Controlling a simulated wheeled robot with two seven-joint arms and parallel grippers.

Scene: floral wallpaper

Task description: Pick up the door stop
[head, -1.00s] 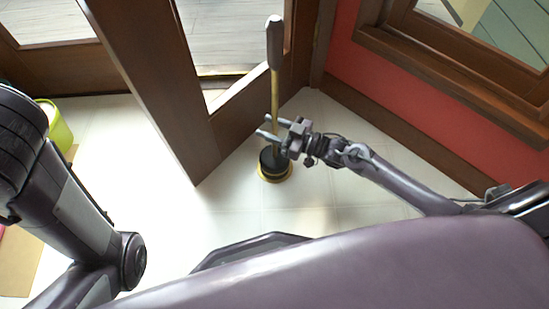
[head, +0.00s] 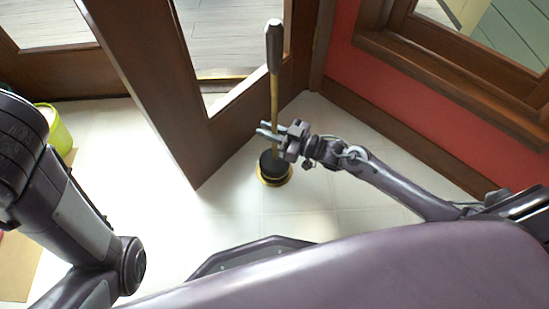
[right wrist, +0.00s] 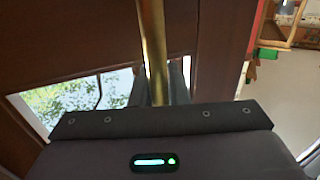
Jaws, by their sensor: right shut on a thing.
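The door stop (head: 273,168) stands upright on the floor by the open door, with a round black base with brass-coloured rings, a thin brass rod and a dark grey handle at the top. In the head view my right gripper (head: 268,132) is shut on the lower part of the rod, above the base. In the right wrist view the brass rod (right wrist: 153,50) runs down between the two fingers (right wrist: 160,88). The base and handle are outside that view. My left arm shows at the left of the head view, but its gripper is out of view.
A brown wooden door (head: 165,100) with glass stands open just left of the door stop. A red wall (head: 400,100) with a wooden skirting and window is on the right. A yellow-green bin (head: 58,132) stands at the far left. White floor (head: 165,225) is clear in front.

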